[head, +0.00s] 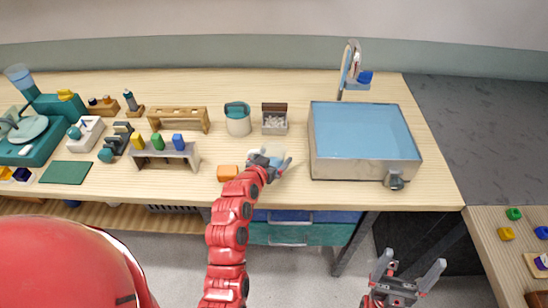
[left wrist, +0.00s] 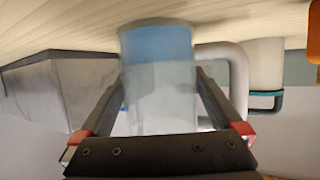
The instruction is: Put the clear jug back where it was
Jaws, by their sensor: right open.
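The clear jug (left wrist: 158,85) shows in the left wrist view, with blue liquid at its base and a pale handle to one side. In the head view only a pale, bluish part of it (head: 273,149) shows around my gripper. My left gripper (head: 272,163) is at the table's front part, left of the sink. In the left wrist view its two fingers lie along both sides of the jug and appear shut on it. The jug's base is at or close to the tabletop; I cannot tell if it touches. My right gripper (head: 410,275) is open and empty, low in front of the table.
The sink basin (head: 316,165) stands right of the jug. An orange block (head: 227,173) lies just left of my left gripper. A teal-lidded canister (head: 238,125) and a small box (head: 274,122) stand behind. Racks (head: 180,113) stand further left.

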